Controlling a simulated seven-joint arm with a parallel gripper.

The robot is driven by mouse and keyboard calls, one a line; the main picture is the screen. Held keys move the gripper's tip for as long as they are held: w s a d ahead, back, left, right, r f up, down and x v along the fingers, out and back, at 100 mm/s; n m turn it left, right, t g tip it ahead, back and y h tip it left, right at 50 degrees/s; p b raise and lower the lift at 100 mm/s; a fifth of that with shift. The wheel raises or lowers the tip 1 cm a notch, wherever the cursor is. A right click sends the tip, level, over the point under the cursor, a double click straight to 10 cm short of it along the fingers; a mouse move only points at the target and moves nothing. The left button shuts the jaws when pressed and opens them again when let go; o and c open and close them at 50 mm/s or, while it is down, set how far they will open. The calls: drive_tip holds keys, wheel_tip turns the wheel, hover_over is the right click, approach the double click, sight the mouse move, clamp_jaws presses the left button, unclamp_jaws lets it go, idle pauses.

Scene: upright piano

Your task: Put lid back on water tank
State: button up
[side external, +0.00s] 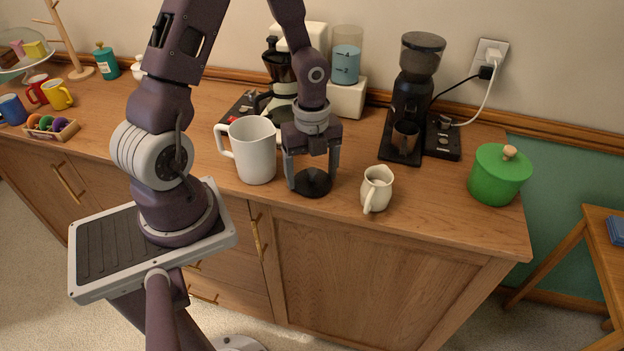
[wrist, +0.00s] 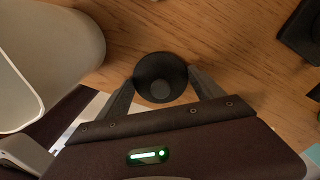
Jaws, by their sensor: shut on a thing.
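The lid (side external: 313,187) is a round black disc at counter level, near the front of the wooden counter. My gripper (side external: 311,178) points straight down with its two fingers on either side of the lid, shut on it. In the wrist view the dark lid (wrist: 160,78) sits between the fingertips (wrist: 160,90), with a lighter round knob-like centre. The water tank (side external: 346,56) is a clear cylinder holding blue water. It stands on the white base of the coffee maker at the back, behind my gripper, and its top looks uncovered.
A white pitcher (side external: 252,150) stands close to the left of my gripper. A small cream jug (side external: 377,188) is close on the right.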

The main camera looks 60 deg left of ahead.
sight(311, 169)
wheel_tip(311, 169, up, 10)
drive_tip(key=shift+r, duration=0.1)
wheel_tip(311, 169, down, 10)
idle(0.4)
drive_tip(key=o, duration=1.5)
